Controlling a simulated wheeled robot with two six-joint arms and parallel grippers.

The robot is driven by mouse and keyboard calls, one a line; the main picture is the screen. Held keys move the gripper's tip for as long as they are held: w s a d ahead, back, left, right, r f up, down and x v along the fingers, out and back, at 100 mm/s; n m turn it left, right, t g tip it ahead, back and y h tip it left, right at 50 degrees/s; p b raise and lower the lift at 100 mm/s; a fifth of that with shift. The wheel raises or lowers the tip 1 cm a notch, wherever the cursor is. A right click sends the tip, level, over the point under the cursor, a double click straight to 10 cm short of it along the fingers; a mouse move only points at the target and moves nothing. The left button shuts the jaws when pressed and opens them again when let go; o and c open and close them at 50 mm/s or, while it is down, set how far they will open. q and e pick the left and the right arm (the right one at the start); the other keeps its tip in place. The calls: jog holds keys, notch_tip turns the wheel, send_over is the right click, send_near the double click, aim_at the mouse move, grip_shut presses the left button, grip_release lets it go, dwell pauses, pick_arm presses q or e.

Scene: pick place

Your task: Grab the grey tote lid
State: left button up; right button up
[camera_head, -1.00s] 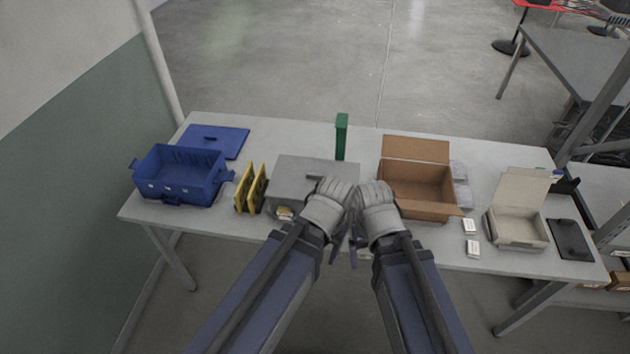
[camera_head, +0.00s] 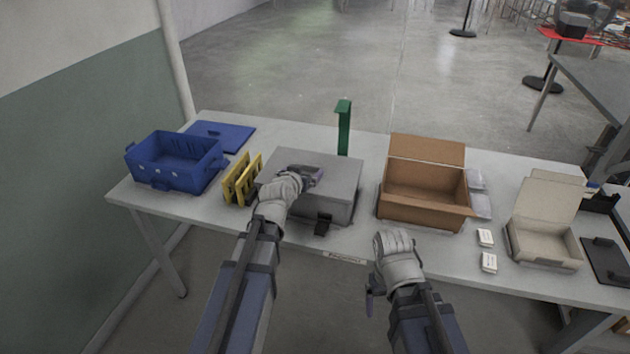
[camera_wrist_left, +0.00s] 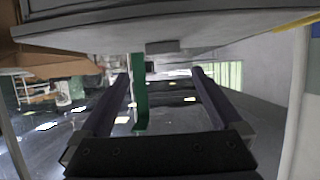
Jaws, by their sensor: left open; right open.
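The grey tote (camera_head: 335,209) stands on the table with its flat grey lid (camera_head: 340,167) on top. A dark part sticks out at its lower front. My left gripper (camera_head: 315,177) is open over the lid, near the middle of its top. The glove-like wrist hides part of the lid's left side, and I cannot tell if the fingers touch it. In the left wrist view, the open left fingers (camera_wrist_left: 152,92) have nothing between them in close range, and a large grey surface crosses the top. My right gripper (camera_head: 373,287) is open and empty in front of the table edge.
A blue tote (camera_head: 172,181) and its blue lid (camera_head: 228,139) are at the left. Yellow dividers (camera_head: 238,186) stand close beside the grey tote. A green post (camera_head: 344,130) is behind it. An open brown box (camera_head: 422,212) and a beige box (camera_head: 545,247) are to the right.

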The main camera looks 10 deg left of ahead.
aim_at(309, 173)
pick_arm(q)
jog(key=shift+b+x, duration=0.5)
jog(key=shift+x, duration=0.9)
jog(key=shift+a+f+b+x, duration=0.15)
jog(key=shift+b+x, duration=0.5)
jog(key=shift+x, duration=0.65)
jog(key=shift+a+f+b+x, duration=0.1)
jog(key=shift+b+x, duration=0.5)
jog(key=shift+x, duration=0.7)
jog(key=shift+s, duration=0.2)
jog(key=shift+c, duration=0.6)
jog(key=c, duration=1.4)
jog(key=shift+r, duration=0.15)
